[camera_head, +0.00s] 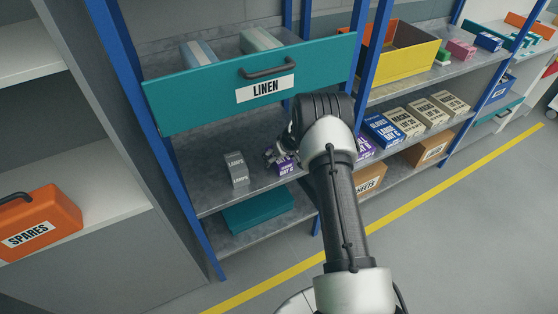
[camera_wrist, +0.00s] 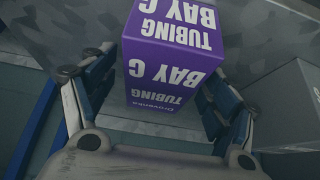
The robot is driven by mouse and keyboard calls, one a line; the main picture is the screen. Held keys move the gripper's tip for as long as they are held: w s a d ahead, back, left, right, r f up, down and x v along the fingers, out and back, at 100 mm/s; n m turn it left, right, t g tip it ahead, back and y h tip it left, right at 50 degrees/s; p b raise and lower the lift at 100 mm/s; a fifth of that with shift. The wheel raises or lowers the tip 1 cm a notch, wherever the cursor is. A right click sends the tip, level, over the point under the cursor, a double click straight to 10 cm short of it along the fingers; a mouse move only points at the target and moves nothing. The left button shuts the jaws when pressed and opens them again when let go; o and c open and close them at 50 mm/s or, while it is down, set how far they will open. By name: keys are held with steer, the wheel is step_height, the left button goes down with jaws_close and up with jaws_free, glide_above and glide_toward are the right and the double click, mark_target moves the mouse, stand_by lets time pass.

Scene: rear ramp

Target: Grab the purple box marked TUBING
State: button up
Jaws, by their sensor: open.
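The purple box (camera_wrist: 172,62) fills the upper middle of the wrist view, with TUBING and BAY C upside down in white letters. In the head view the purple box (camera_head: 286,166) shows in part on the middle shelf, behind my gripper. My gripper (camera_wrist: 165,105) is open, with one finger on each side of the box's near part. I cannot tell whether the fingers touch it. In the head view my gripper (camera_head: 277,155) reaches in under the LINEN drawer, and my arm hides some of the shelf.
The teal LINEN drawer (camera_head: 240,87) is pulled out above. A grey box (camera_head: 236,169) stands left of the purple box; a grey box (camera_wrist: 292,105) is close on the right in the wrist view. Another purple box (camera_head: 365,148) and a blue box (camera_head: 383,131) stand right of my arm.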

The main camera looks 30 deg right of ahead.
steer(key=shift+c, duration=0.5)
steer(key=c, duration=1.2)
